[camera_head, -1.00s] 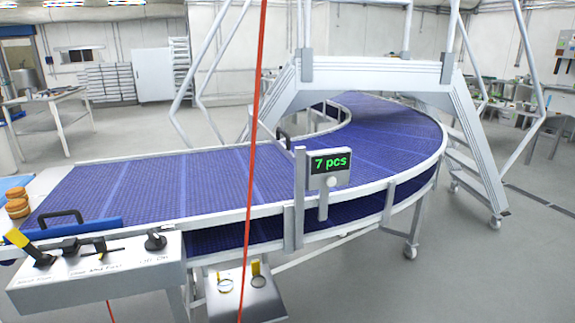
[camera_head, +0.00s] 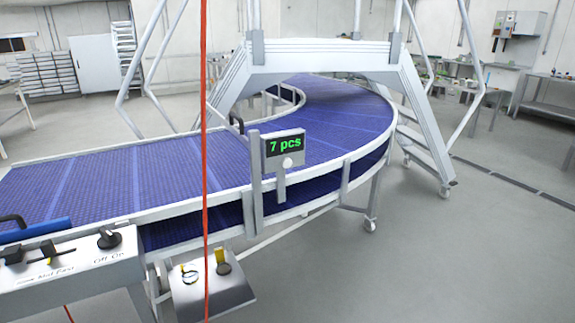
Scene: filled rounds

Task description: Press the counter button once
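The counter (camera_head: 284,150) is a small grey box on a post at the near edge of the conveyor. Its screen reads "7 pcs" in green. A round white button (camera_head: 287,163) sits on its face just below the digits. Nothing touches the button. Neither of my grippers shows in the head view.
The blue curved conveyor (camera_head: 95,185) runs under a grey stepped bridge (camera_head: 320,57). A control box with switches (camera_head: 75,262) is at the lower left. A grey pedal box (camera_head: 212,290) stands below the conveyor. A red cord (camera_head: 204,120) hangs in front. The floor (camera_head: 450,260) at right is clear.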

